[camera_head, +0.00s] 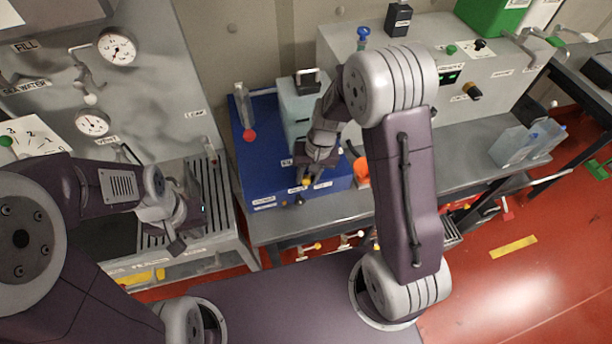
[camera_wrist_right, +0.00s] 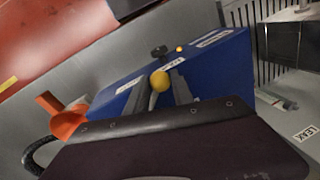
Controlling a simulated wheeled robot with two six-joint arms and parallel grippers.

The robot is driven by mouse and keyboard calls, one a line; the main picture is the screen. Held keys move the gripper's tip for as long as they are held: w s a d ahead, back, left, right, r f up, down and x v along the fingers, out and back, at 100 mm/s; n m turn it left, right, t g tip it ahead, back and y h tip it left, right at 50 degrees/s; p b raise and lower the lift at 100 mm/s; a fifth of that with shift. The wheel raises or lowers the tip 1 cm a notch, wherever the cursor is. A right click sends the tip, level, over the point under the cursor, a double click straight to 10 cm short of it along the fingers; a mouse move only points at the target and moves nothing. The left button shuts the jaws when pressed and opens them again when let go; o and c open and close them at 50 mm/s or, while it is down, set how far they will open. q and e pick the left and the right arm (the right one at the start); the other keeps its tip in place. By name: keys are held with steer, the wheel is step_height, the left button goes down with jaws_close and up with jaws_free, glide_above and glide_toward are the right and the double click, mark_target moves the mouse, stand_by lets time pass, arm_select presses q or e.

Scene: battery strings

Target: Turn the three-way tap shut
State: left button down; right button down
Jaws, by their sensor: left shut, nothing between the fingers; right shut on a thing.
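The three-way tap is on the front of a blue box (camera_head: 265,145). Its yellow knob (camera_head: 306,181) shows just below my right gripper (camera_head: 308,172). In the right wrist view the yellow knob (camera_wrist_right: 160,81) sits between the two fingers of my right gripper (camera_wrist_right: 160,92), on a pale stem. The right gripper is shut on this handle. The tap's body and its marked positions are largely hidden by the fingers. My left gripper (camera_head: 177,240) is shut and empty over the slatted drain tray at the left, well away from the tap.
A pale container (camera_head: 296,105) stands on the blue box. An orange funnel-shaped thing (camera_head: 361,172) is just right of the box; it also shows in the right wrist view (camera_wrist_right: 62,116). A black knob (camera_wrist_right: 158,51) is near the tap. Gauges (camera_head: 117,46) are on the left panel.

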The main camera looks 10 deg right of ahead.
steer(key=shift+s+d+r+n+g+b, duration=0.1)
steer(key=shift+s+d+n+g+b, duration=0.2)
steer(key=shift+d+n, duration=0.95)
steer(key=shift+s+d+f+n+g+b, duration=0.1)
steer(key=shift+s+d+n+g+b, duration=0.35)
steer(key=shift+n, duration=1.35)
steer(key=shift+s+d+r+n+g+b, duration=0.1)
steer(key=shift+d+n+b, duration=0.15)
steer(key=shift+d+n, duration=1.05)
steer(key=shift+a+n, duration=0.2)
steer(key=shift+n, duration=0.15)
steer(key=c, duration=1.1)
jaws_free()
steer(key=shift+s, duration=0.1)
steer(key=v, duration=0.9)
steer(key=shift+a+b, duration=0.15)
steer(key=shift+b, duration=0.25)
